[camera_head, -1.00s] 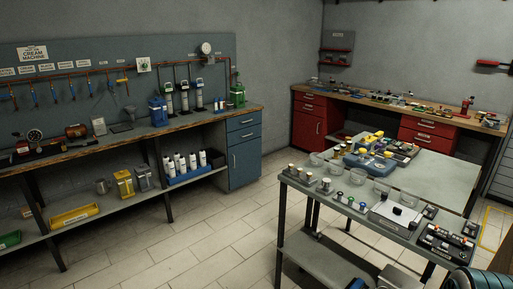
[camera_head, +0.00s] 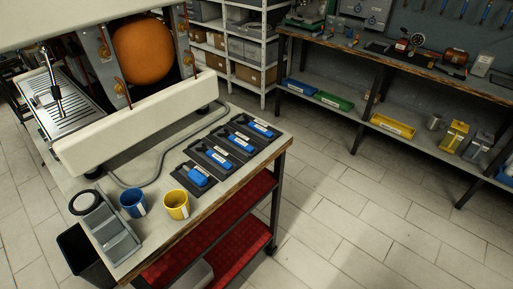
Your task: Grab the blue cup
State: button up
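The blue cup (camera_head: 132,204) stands upright on the near end of a grey-topped cart (camera_head: 152,247) at the lower left. A yellow cup (camera_head: 177,205) stands close to its right. A grey compartment tray (camera_head: 113,232) lies to the left of the blue cup, with a dark round item (camera_head: 84,202) at its far end. My gripper is not in view.
A large cream machine (camera_head: 137,134) with an orange round tank (camera_head: 142,50) stands on the cart behind the cups. Several blue-handled tools in dark trays (camera_head: 212,155) line its right side. Shelving (camera_head: 245,50) and a workbench (camera_head: 375,65) stand behind. The tiled floor (camera_head: 350,210) at right is clear.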

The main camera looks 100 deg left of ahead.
aim_at(133, 200)
jog(key=u, duration=1.6)
jog(key=i, duration=1.3)
jog(key=u, duration=3.2)
jog(key=i, duration=1)
